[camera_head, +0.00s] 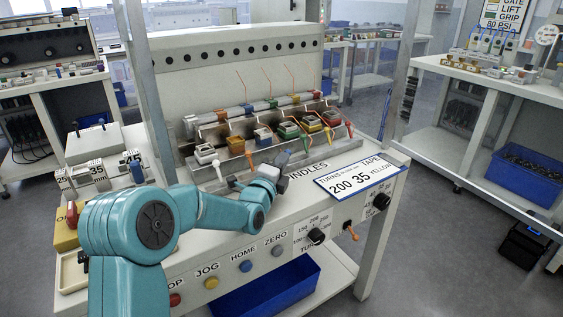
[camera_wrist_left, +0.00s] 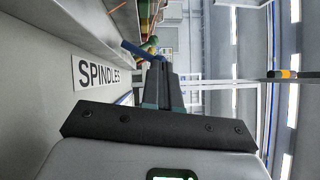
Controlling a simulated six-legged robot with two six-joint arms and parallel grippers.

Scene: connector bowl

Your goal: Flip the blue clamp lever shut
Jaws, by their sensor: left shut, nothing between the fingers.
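The blue clamp lever (camera_wrist_left: 136,48) shows in the left wrist view as a short blue bar, slanting from the machine's edge to just beyond my fingertips. My right gripper is not in view.
An orange lever (camera_head: 250,161) is left of my gripper, with green (camera_head: 305,143) and red (camera_head: 328,137) ones to the right. Several coloured spindle blocks stand behind. A tape card (camera_head: 358,178) lies on the front ledge, right. Buttons and knobs (camera_head: 316,236) line the panel below.

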